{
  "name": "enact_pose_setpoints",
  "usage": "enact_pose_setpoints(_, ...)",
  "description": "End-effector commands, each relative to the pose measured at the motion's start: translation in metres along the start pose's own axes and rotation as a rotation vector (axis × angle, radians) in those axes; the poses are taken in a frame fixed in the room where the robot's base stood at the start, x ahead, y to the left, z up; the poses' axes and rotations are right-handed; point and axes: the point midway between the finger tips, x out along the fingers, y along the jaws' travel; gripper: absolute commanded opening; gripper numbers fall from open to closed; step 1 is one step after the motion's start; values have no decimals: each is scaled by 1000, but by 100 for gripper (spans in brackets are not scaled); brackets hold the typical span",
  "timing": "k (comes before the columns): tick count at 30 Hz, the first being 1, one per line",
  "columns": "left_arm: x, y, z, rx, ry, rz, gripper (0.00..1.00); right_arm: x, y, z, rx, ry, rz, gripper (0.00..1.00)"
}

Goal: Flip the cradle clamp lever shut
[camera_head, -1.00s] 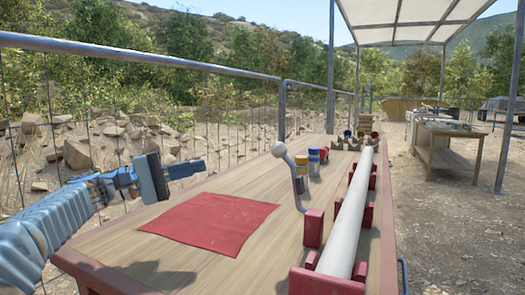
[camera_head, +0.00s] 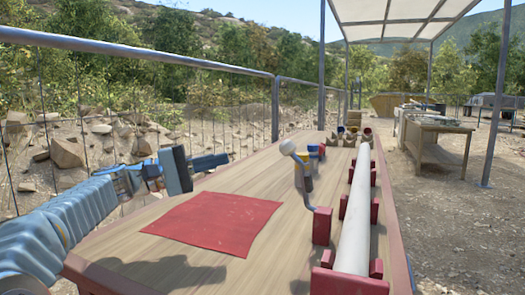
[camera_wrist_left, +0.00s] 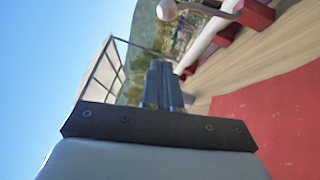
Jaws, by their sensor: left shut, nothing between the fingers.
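The clamp lever is a grey bar with a pale ball knob (camera_head: 288,147). It stands raised, knob up, its lower end at a red cradle block (camera_head: 322,226). A long white pipe (camera_head: 356,220) lies in the row of red cradle blocks. My left gripper (camera_head: 222,161) is shut and empty, above the table's left side, left of the knob and apart from it. In the left wrist view the shut fingers (camera_wrist_left: 160,84) point toward the background, with the knob (camera_wrist_left: 167,10) beyond them at the top. My right gripper is not in view.
A red mat (camera_head: 215,224) lies flat on the wooden table (camera_head: 170,262). Small red, blue and yellow items (camera_head: 316,153) stand behind the lever. A metal fence rail (camera_head: 140,48) runs along the left. Another table (camera_head: 440,142) stands at the back right.

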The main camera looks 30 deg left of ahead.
Motion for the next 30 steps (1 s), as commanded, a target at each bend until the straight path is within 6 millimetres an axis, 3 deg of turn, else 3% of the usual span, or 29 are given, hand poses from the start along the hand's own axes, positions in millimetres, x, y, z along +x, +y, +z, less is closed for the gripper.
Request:
enact_pose_setpoints(9,70,1,1,-1,-3,-1,0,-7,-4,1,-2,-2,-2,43)
enact_pose_setpoints(12,81,1,12,0,-3,0,0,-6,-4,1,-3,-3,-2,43)
enact_pose_setpoints(19,96,0,27,-1,-1,-1,0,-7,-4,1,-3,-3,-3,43)
enact_pose_setpoints(30,98,0,28,0,0,0,0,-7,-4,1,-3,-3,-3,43)
